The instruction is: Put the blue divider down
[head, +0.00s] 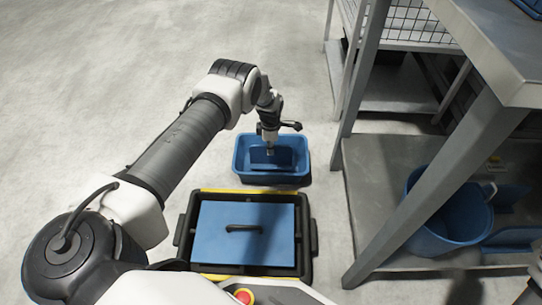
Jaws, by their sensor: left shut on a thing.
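My left gripper (270,150) reaches down into a blue tub (241,171) on the floor. It is shut on the blue divider (284,158), a dark blue panel that shows inside the tub below the fingers. The divider's lower edge is hard to make out against the tub's blue inside, so I cannot tell whether it touches the bottom. My right gripper is not in view.
A black crate with yellow edges (306,235) stands in front of the tub, with a flat blue panel (220,222) with a dark handle in it. A grey metal rack (430,150) at right holds a round blue bucket (450,220). The floor at left is clear.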

